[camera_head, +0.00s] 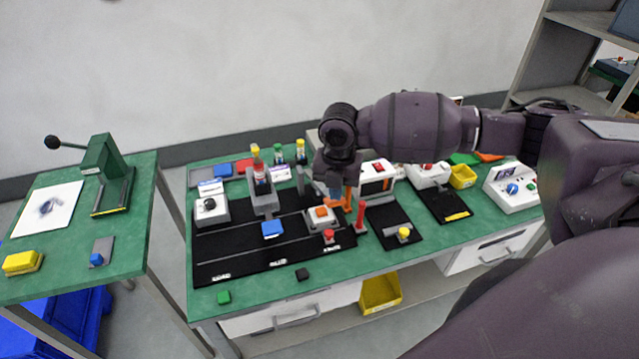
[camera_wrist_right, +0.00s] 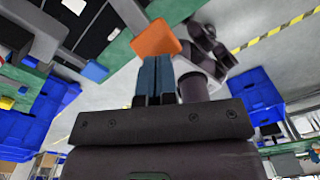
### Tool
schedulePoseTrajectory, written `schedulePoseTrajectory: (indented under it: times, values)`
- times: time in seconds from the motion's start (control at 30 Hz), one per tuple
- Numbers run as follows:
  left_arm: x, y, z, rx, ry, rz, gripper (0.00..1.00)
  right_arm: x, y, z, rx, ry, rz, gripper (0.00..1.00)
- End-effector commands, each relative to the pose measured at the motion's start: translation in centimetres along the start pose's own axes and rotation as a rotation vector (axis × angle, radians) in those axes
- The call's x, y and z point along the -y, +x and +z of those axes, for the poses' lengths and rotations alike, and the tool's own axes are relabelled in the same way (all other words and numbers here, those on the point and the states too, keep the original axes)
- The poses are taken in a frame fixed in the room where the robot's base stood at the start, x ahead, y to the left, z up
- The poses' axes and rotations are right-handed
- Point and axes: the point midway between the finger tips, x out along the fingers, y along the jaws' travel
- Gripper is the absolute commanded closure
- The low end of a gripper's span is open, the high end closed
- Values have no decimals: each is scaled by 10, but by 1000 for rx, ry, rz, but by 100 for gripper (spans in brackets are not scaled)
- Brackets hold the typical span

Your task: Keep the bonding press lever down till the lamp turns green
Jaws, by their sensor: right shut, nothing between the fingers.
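My right gripper (camera_head: 334,194) is over the middle of the green bench, its blue fingers shut and empty. In the right wrist view the fingers (camera_wrist_right: 154,82) end at an orange pad (camera_wrist_right: 155,38); I cannot tell whether they touch it. In the head view an orange upright part (camera_head: 347,200) is beside the fingers, partly hidden by them. Which part is the bonding press lever is unclear. A small grey fixture with an orange top (camera_head: 320,212) stands just left of it. No lit lamp can be made out. My left gripper is not in view.
A green hand press (camera_head: 103,165) with a black-knobbed lever stands on the left table. A grey upright device (camera_head: 263,200), a red post (camera_head: 361,215) and a white box with a dark window (camera_head: 376,181) crowd the gripper. The bench's front edge is mostly clear.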

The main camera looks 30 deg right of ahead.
Motion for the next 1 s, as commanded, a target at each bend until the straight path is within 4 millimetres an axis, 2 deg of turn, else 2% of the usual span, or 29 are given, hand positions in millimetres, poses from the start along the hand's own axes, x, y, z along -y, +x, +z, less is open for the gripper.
schedulePoseTrajectory:
  times: [1.0]
  values:
    - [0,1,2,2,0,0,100,-3,-66,5,2,0,1,100]
